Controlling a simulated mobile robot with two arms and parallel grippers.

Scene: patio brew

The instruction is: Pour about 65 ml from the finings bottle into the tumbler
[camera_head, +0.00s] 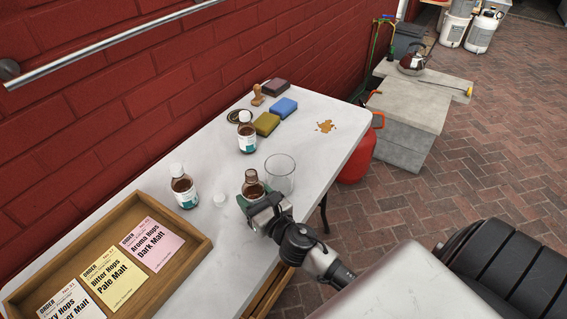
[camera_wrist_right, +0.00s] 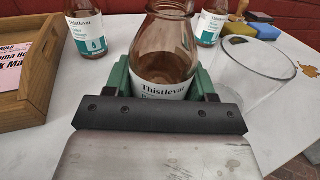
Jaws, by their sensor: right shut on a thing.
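My right gripper (camera_head: 255,200) is shut on an uncapped brown glass bottle (camera_head: 253,187), which is upright. In the right wrist view this bottle (camera_wrist_right: 165,55) sits between the green jaw pads, and its white label starts "Thistlevar". Brown liquid shows in it. I cannot tell whether its base touches the table. The clear glass tumbler (camera_head: 280,174) stands just to the right of the held bottle and looks empty; it also shows in the right wrist view (camera_wrist_right: 247,85). A white cap (camera_head: 220,199) lies on the table left of the bottle. My left gripper is out of view.
Two similar white-capped bottles stand on the white table, one at left (camera_head: 184,187) and one farther back (camera_head: 246,133). A wooden tray (camera_head: 200,246) with order cards is at the near left. Sponges (camera_head: 267,124) and a brown spill (camera_head: 325,127) lie at the far end.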

